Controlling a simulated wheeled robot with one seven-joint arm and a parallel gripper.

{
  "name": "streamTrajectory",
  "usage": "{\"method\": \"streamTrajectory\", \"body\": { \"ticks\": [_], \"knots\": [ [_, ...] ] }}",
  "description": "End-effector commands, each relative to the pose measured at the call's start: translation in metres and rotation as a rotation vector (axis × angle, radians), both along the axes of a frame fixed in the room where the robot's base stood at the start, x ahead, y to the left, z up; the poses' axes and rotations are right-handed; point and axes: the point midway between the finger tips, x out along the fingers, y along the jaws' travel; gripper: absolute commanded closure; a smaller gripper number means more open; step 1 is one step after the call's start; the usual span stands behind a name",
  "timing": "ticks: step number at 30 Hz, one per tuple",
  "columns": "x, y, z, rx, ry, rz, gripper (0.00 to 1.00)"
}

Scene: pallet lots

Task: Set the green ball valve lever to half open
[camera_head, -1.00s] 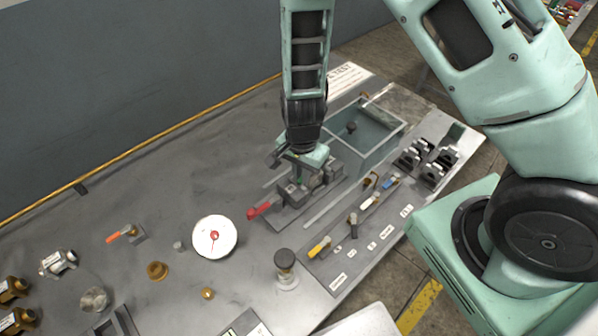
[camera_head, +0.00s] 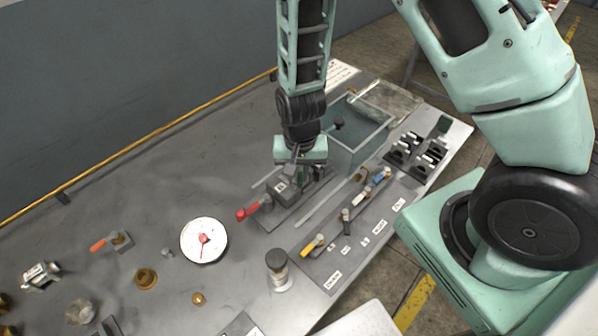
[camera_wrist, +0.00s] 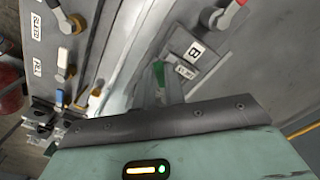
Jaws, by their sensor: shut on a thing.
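The green ball valve lever (camera_wrist: 158,74) shows as a small green strip at my gripper's fingers in the wrist view. My gripper (camera_wrist: 170,88) is shut on it, and the fingers hide much of it. The lever's exact angle cannot be told. A label plate marked B (camera_wrist: 195,51) lies beside the lever in the wrist view.
A red lever (camera_head: 249,211) is just left of my gripper. A panel with yellow (camera_head: 314,244), white and blue levers lies to the right. An open tank (camera_head: 358,140) stands close behind. A white dial (camera_head: 204,240) and a dark-topped knob (camera_head: 277,262) are in front.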

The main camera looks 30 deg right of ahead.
Motion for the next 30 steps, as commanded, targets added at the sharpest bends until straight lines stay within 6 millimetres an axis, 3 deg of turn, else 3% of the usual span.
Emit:
{"method": "streamTrajectory", "body": {
  "ticks": [9,10,12,23,30],
  "knots": [
    [0.0,0.0,0.0,0.0,0.0,0.0,1.0],
    [0.0,0.0,0.0,0.0,0.0,0.0,0.8],
    [0.0,0.0,0.0,0.001,0.0,0.0,0.66],
    [0.001,0.0,0.004,0.0,-0.002,-0.001,0.66],
    [0.001,0.001,0.036,0.001,-0.006,-0.001,0.66]
  ]
}}
